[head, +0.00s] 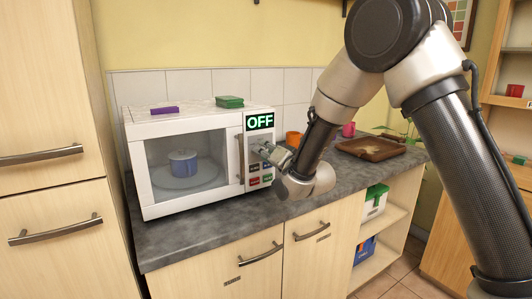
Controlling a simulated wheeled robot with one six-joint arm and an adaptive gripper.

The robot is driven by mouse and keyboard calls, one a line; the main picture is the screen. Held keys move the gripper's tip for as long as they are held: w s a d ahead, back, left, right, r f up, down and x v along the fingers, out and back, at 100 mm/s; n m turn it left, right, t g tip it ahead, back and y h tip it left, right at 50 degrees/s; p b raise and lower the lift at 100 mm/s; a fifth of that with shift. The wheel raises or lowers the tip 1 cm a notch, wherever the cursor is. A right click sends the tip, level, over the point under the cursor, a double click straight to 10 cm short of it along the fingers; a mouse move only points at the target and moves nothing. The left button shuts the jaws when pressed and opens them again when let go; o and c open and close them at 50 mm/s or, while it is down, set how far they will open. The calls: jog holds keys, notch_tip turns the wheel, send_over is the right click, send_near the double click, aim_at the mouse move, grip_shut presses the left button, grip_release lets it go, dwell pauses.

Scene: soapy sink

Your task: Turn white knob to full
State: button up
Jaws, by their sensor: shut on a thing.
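A white microwave (160,205) stands on the grey counter at the left. My gripper (263,149) reaches in from the right to the control panel, just below the display and above several coloured buttons (261,180). Its fingers are shut on the white knob there. The fingers hide most of the knob, so I cannot tell its exact angle.
A purple sponge (165,110) and a green box (230,102) lie on top of the microwave. The counter front is clear.

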jog(key=o, duration=1)
jog(key=shift+d, duration=0.1)
jog(key=v, duration=1.2)
